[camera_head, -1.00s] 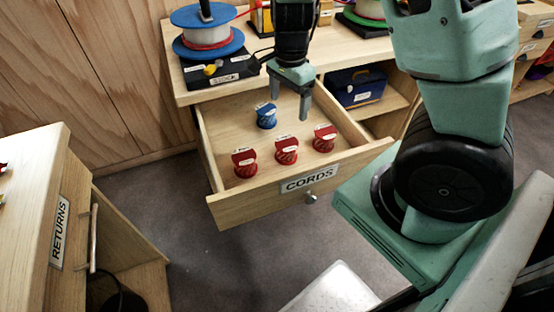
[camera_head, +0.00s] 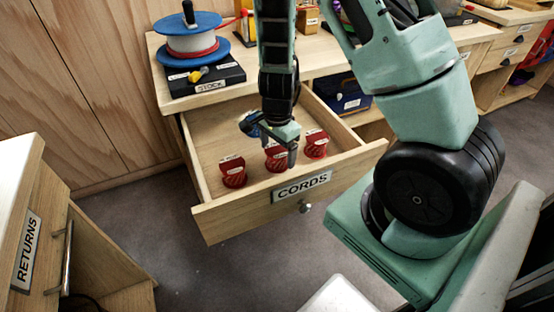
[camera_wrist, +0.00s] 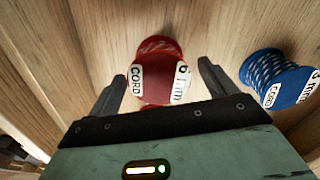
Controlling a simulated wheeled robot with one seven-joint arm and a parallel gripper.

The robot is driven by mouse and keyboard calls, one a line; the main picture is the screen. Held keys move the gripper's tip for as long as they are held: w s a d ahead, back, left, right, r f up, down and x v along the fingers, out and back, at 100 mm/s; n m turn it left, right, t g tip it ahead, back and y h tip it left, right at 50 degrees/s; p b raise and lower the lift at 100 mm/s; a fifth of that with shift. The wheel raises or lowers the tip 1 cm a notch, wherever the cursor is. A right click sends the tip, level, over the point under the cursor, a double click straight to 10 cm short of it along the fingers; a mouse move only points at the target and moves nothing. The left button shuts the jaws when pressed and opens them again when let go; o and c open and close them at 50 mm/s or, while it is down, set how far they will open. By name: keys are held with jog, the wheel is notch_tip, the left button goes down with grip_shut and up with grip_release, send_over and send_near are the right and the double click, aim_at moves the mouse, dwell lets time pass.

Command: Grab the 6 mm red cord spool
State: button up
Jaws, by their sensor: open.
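Three red cord spools stand in a row near the front of the open drawer: left (camera_head: 233,172), middle (camera_head: 277,160) and right (camera_head: 316,145). A blue spool (camera_head: 250,126) stands behind them, partly hidden by my gripper (camera_head: 272,145). My gripper is open and low over the drawer, by the middle red spool in the head view. In the wrist view, a red spool (camera_wrist: 158,76) labelled "CORD" and apparently "6 mm" shows between my open fingers, with nothing clearly gripped. The blue spool (camera_wrist: 274,78) is to its right. The head view's labels are too small to read.
The drawer (camera_head: 228,218), marked "CORDS", is pulled out under the bench, and its walls surround the spools. On the bench, a large blue-flanged reel (camera_head: 190,40) stands on a black "STOCK" base (camera_head: 205,78). A "RETURNS" cabinet (camera_head: 28,250) stands at left.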

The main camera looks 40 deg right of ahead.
notch_tip(320, 180, down, 2)
jog(key=shift+f, duration=0.25)
jog(key=c, duration=1.1)
jog(key=shift+r, duration=0.15)
